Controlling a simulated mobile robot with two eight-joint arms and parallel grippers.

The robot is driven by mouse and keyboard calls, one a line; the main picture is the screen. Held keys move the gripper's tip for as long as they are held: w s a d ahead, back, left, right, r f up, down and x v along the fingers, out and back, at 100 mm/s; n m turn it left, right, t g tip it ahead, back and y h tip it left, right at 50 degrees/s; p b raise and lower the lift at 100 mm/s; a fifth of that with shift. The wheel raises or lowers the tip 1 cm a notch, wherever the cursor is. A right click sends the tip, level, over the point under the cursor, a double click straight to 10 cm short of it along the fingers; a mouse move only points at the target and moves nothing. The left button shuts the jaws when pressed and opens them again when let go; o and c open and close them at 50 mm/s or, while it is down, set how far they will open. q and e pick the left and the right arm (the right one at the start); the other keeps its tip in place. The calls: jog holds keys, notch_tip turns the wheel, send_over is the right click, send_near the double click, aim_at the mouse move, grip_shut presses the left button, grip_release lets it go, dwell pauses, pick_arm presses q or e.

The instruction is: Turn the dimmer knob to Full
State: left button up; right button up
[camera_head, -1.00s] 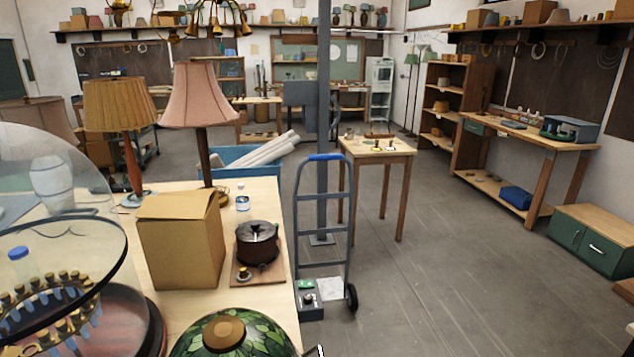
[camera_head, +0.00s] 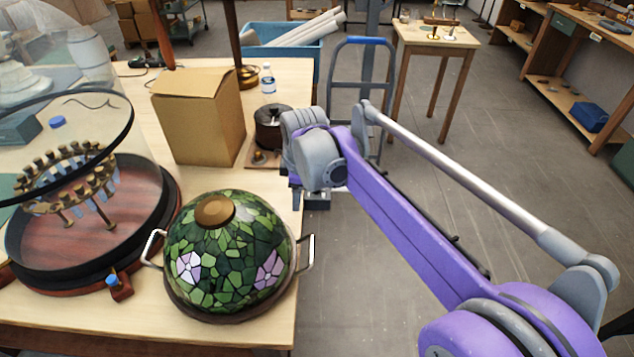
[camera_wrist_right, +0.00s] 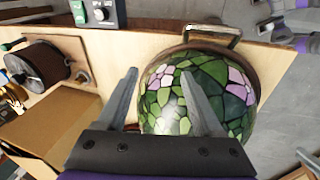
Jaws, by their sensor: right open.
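A grey box with a round black dial (camera_wrist_right: 101,13) shows at the top of the right wrist view, beside a green part; its dial marks are too small to read. In the head view the grey box (camera_head: 318,201) is mostly hidden behind my right arm. A dark drum-shaped device (camera_head: 271,128) on a wooden base has a small knob (camera_head: 260,156); this knob also shows in the right wrist view (camera_wrist_right: 83,77). I cannot tell which knob is the dimmer. My right gripper (camera_wrist_right: 160,72) is open and empty, over the bench by the green lampshade. My left gripper is not in view.
The stained-glass shade (camera_head: 225,255) with metal handles sits at the bench's front. A cardboard box (camera_head: 198,115) stands behind it, and a glass dome (camera_head: 60,100) over a round base at left. A hand truck (camera_head: 362,62) stands beyond the bench; floor is open at right.

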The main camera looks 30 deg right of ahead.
jog(key=w+d+f+n+g, duration=0.2)
jog(key=w+d+n, duration=0.55)
jog(key=w, duration=0.35)
jog(key=w+d+f+n+g, duration=0.1)
jog(key=w+d+f+n, duration=0.4)
jog(key=d+f+n, duration=0.15)
jog(key=shift+m, duration=0.3)
jog(key=f, duration=0.5)
jog(key=f+b, duration=0.1)
jog(key=f, duration=0.4)
jog(key=shift+w+d+f, duration=0.1)
jog(key=shift+d+f, duration=0.1)
grip_shut()
